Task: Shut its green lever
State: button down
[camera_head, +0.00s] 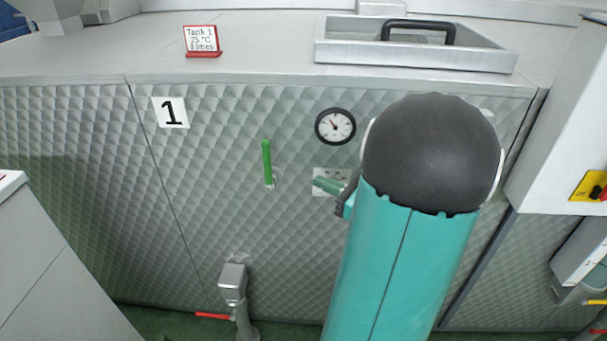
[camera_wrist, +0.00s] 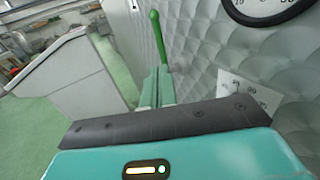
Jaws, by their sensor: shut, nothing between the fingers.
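The green lever (camera_head: 267,163) stands nearly upright on the quilted metal front of tank 1, left of the round gauge. Its lower end meets a small round fitting on the panel. My gripper (camera_head: 318,182) is to the right of the lever's lower end, apart from it in the head view; my arm hides much of the gripper. In the wrist view the lever (camera_wrist: 158,35) rises just beyond the tips of my teal fingers (camera_wrist: 156,73), which are together and empty. Whether they touch it cannot be told there.
A round gauge (camera_head: 335,126) and a number 1 label (camera_head: 170,112) are on the panel. A spout (camera_head: 233,284) with a red handle (camera_head: 212,316) stands below. A tray (camera_head: 415,57) with a black handle and a Tank 1 sign (camera_head: 202,41) are on top. A grey cabinet (camera_head: 50,275) stands at left.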

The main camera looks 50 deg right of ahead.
aim_at(270, 163)
jog(key=w, duration=0.4)
jog(key=w+a, duration=0.1)
jog(key=w, duration=0.3)
jog(key=w+a, duration=0.1)
jog(key=w, duration=0.4)
jog(key=shift+w, duration=0.15)
jog(key=shift+w+a+r+n+g, duration=0.2)
jog(key=shift+w+a+n+g, duration=0.2)
jog(key=shift+g, duration=0.2)
jog(key=shift+w+a+r+n+g, duration=0.2)
jog(key=shift+w+a+n+g, duration=0.1)
jog(key=shift+w+a+g, duration=0.25)
jog(key=w+a+f+n+g+h, duration=0.3)
jog(key=w+a+f+g+h, duration=0.1)
jog(key=w+a+f+g, duration=0.2)
jog(key=shift+w+f+g, duration=0.25)
jog(key=shift+w+g, duration=0.6)
jog(key=shift+w, duration=0.05)
jog(key=shift+f, duration=0.2)
dwell(0.4)
